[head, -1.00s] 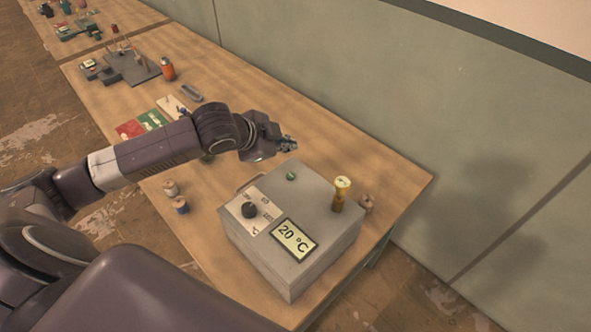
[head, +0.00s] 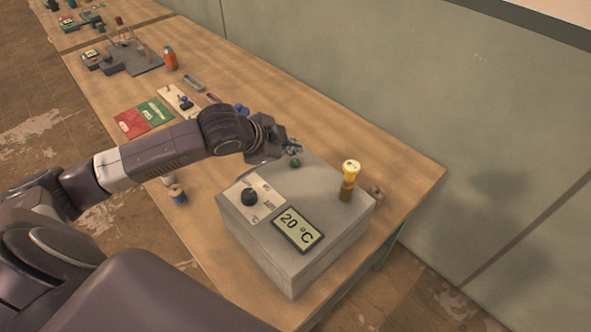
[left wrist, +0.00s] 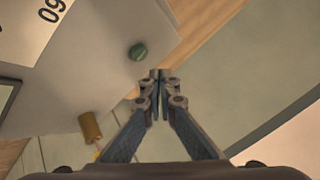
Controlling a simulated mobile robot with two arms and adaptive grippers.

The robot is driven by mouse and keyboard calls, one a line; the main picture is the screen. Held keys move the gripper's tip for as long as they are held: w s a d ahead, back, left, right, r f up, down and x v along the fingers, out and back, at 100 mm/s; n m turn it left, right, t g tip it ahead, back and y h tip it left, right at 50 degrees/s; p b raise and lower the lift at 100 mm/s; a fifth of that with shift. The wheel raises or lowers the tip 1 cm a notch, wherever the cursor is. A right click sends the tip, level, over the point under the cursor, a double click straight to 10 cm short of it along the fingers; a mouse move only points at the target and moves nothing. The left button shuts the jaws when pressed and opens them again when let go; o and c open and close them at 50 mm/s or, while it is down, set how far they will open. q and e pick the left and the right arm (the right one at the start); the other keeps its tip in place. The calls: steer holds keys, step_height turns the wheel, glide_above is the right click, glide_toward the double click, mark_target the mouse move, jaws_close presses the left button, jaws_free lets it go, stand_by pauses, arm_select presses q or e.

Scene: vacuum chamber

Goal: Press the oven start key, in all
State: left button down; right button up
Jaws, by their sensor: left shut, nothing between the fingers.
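The oven (head: 330,190) is a grey box near the table's right end, with a display (head: 297,230) reading 20 °C and a black dial (head: 249,196) on a pale scale. A small green key (head: 295,163), probably the start key, sits on its top towards the back. It also shows in the left wrist view (left wrist: 138,50). My left gripper (head: 293,149) is shut and empty, close to the green key. In the left wrist view its fingertips (left wrist: 160,74) appear just right of and below the key; they do not appear to cover it. My right gripper is out of view.
A yellow-topped post (head: 350,172) stands on the oven's right side. Spools (head: 177,194) lie left of the oven. Red (head: 131,123) and green cards and small tools lie farther back on the table (head: 340,140). A wall runs behind.

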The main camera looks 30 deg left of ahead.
mark_target(295, 162)
arm_select(q)
steer(key=shift+f, duration=0.8)
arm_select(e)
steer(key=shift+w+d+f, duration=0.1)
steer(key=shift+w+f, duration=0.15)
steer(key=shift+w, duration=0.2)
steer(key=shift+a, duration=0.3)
arm_select(q)
steer(key=shift+f, duration=0.15)
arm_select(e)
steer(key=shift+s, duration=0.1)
arm_select(q)
steer(key=shift+f, duration=0.25)
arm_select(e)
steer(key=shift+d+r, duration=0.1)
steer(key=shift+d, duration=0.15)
